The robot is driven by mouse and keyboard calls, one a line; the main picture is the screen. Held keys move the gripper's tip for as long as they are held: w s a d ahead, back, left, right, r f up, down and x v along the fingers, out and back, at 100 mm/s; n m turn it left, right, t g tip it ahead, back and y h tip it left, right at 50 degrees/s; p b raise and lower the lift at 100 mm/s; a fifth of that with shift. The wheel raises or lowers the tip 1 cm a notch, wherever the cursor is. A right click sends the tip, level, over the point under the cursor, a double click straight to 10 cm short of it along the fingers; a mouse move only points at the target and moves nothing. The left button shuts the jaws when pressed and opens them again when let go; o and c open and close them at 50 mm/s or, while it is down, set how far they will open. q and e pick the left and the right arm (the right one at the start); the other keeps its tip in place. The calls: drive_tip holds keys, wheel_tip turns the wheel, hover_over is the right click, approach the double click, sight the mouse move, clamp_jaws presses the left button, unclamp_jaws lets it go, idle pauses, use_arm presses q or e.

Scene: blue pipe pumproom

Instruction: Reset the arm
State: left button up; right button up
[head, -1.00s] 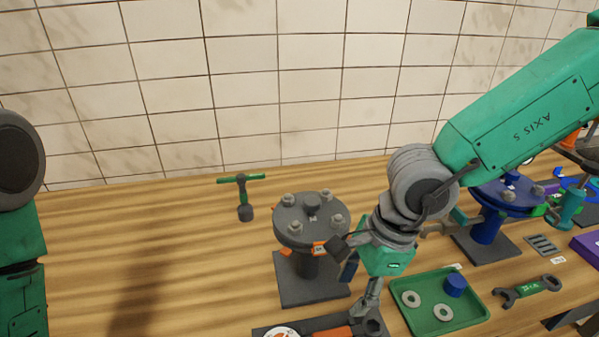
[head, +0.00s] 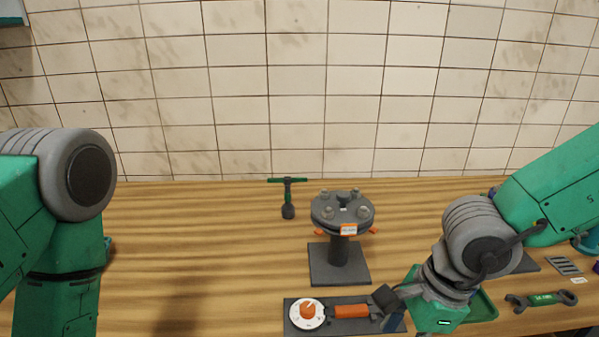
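My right arm (head: 480,237) comes in from the right and bends down at its wrist. My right gripper (head: 390,312) is low in the picture, beside the right end of a dark plate (head: 296,326) with a white and orange dial (head: 307,312) and an orange bar (head: 352,311). Its fingers are partly cut off by the bottom edge, and their opening is unclear. No held object shows. My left arm (head: 70,200) stands at the far left; its gripper is outside the picture.
A grey flanged pedestal (head: 342,212) with bolts stands mid-table. The table's left-centre is clear.

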drive_tip(key=s+d+f+n+h+b, duration=0.2)
drive_tip(key=d+f+n, duration=0.15)
drive_tip(key=f, duration=0.35)
drive_tip(key=s+d+f+n+t+h+b, duration=0.1)
drive_tip(key=s+d+f+n, duration=0.2)
drive_tip(key=f, duration=0.5)
drive_tip(key=s+d+f+n+h+b, duration=0.1)
drive_tip(key=d+f+n+h+b, duration=0.15)
drive_tip(key=d+f, duration=0.35)
use_arm(q)
wheel_tip(320, 180, down, 9)
drive_tip(key=b, duration=0.3)
drive_tip(key=shift+w+a+r, duration=0.15)
drive_tip(key=shift+w, duration=0.05)
use_arm(e)
drive_tip(key=s+f+n+y, duration=0.2)
drive_tip(key=s+f+n, duration=0.7)
drive_tip(key=shift+d+f, duration=0.35)
drive_tip(key=shift+d, duration=0.05)
drive_tip(key=shift+d, duration=0.15)
use_arm(q)
drive_tip(key=shift+o, duration=0.6)
